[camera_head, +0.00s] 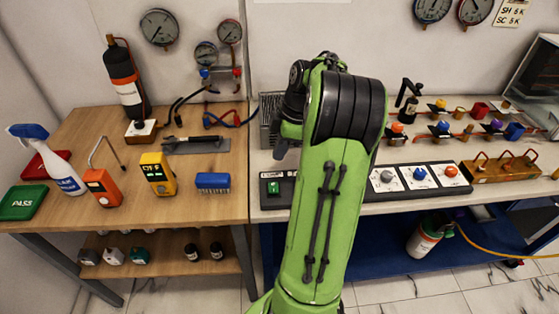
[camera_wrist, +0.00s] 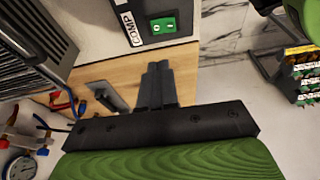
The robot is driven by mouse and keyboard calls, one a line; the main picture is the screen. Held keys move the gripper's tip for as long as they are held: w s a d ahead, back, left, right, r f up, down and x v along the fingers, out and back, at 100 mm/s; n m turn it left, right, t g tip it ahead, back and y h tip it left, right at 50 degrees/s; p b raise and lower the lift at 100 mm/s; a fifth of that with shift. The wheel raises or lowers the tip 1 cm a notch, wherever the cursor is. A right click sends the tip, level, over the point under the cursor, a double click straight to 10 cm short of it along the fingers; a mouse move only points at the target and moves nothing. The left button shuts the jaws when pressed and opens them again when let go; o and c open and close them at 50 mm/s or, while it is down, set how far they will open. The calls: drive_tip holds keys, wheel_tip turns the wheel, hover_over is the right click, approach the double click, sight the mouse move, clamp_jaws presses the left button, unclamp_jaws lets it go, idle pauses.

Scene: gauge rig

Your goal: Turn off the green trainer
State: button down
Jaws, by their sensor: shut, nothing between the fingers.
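A green rocker switch (camera_head: 274,188) sits at the left end of a black panel strip (camera_head: 348,182) on the right bench's front edge. In the wrist view the green switch (camera_wrist: 164,25) shows beside a COMP label, with white marks on its face. I cannot tell its on or off state. No other thing clearly reads as a green trainer. My gripper (camera_wrist: 158,68) is shut and empty. In the wrist picture its fingertips lie just below the switch, apart from it, over the wooden bench.
Grey (camera_head: 386,175), blue (camera_head: 420,174) and orange (camera_head: 451,171) knobs sit on white plates along the strip. A metal-finned unit (camera_head: 270,112) stands behind it.

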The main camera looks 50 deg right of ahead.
drive_tip(key=v, duration=0.2)
drive_tip(key=p+v, duration=0.1)
drive_tip(key=v, duration=0.1)
drive_tip(key=shift+w+d, duration=0.1)
drive_tip(key=shift+d, duration=0.25)
drive_tip(key=shift+f, duration=0.1)
